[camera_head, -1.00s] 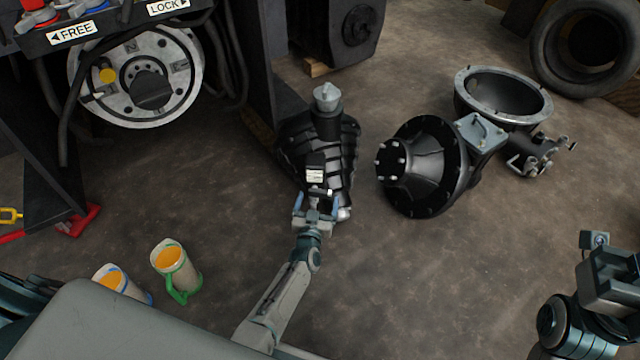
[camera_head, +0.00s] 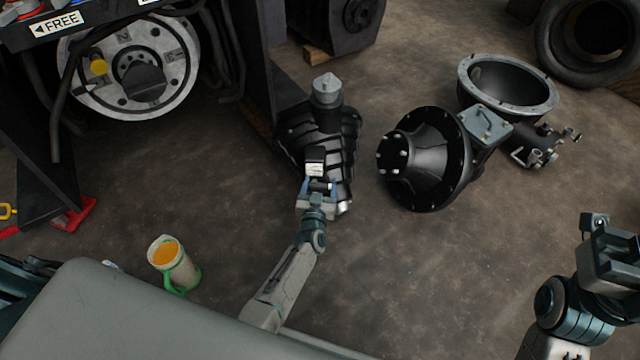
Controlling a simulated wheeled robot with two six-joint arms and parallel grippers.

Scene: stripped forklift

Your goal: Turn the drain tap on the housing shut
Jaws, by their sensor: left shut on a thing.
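The black ribbed housing (camera_head: 330,125) stands on the floor in the middle of the view, with a grey cap on top. My left gripper (camera_head: 319,187) is at the near lower side of the housing, shut on a small dark part there, which I take for the drain tap. The fingers and wrist hide most of the tap, so its angle cannot be read. A small black block with a white face sits just above the fingers. My right arm shows at the right edge; its gripper (camera_head: 610,255) is far from the housing, its jaws not clear.
A black cone-shaped housing (camera_head: 428,160), an open metal bowl (camera_head: 507,85) and a valve part (camera_head: 538,146) lie to the right. A tyre (camera_head: 590,40) is at the back right. A jug with orange liquid (camera_head: 174,265) stands front left.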

